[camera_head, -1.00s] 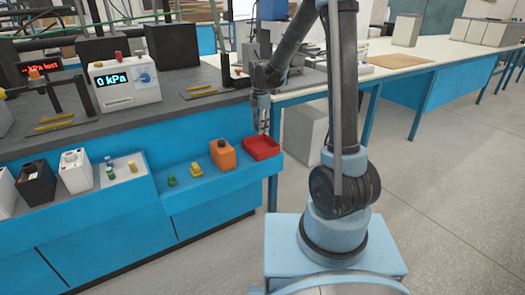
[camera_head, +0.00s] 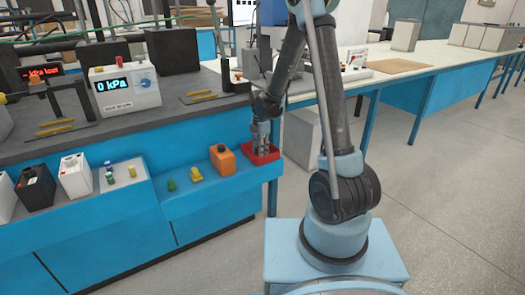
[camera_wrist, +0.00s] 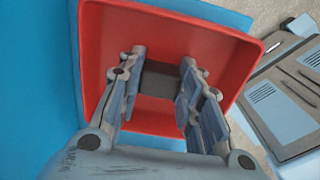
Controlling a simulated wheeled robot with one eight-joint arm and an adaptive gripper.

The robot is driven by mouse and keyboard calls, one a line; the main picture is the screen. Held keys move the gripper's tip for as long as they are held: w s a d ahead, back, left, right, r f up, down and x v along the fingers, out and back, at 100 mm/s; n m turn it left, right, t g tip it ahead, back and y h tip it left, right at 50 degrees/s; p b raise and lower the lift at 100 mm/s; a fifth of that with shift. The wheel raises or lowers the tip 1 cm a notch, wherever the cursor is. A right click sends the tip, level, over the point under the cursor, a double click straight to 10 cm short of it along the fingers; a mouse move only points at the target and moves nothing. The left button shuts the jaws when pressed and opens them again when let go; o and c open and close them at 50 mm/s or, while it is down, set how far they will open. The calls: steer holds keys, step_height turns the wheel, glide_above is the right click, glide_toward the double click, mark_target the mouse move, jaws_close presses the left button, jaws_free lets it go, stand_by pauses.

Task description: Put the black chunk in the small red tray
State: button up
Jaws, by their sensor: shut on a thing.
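The small red tray (camera_head: 273,153) sits at the right end of the blue ledge, and it fills much of the wrist view (camera_wrist: 215,42). My gripper (camera_head: 262,156) points down over the tray. In the wrist view my gripper (camera_wrist: 163,85) is shut on the black chunk (camera_wrist: 158,80), which shows as a dark block between the two fingers. The chunk is seen against the tray's red floor. Whether it touches the floor cannot be told. In the head view the chunk is hidden by the fingers.
An orange container (camera_head: 222,160) stands just left of the tray. Small yellow (camera_head: 196,174) and green (camera_head: 171,184) pieces are further left on the ledge. White and black boxes (camera_head: 74,178) stand at the far left. The dark bench top is above and behind.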

steer(key=o, duration=0.9)
steer(key=shift+f, duration=0.1)
step_height(320, 180, up, 12)
steer(key=f, duration=0.1)
steer(key=s+d+r+m, duration=0.5)
steer(key=s+d+r, duration=0.1)
steer(key=s+d, duration=0.1)
steer(key=s+d+f+m, duration=0.1)
steer(key=s+d+m, duration=0.4)
steer(key=s, duration=0.3)
steer(key=s+d+f+m+t, duration=0.1)
steer(key=s+d+m, duration=0.4)
steer(key=s+m, duration=0.3)
steer(key=s+d+f+m+t, duration=0.1)
steer(key=s+d+f+m, duration=0.1)
steer(key=s+d+m, duration=0.3)
steer(key=s+m, duration=0.1)
steer(key=s, duration=0.3)
steer(key=shift+d+m, duration=0.3)
steer(key=shift+d, duration=0.05)
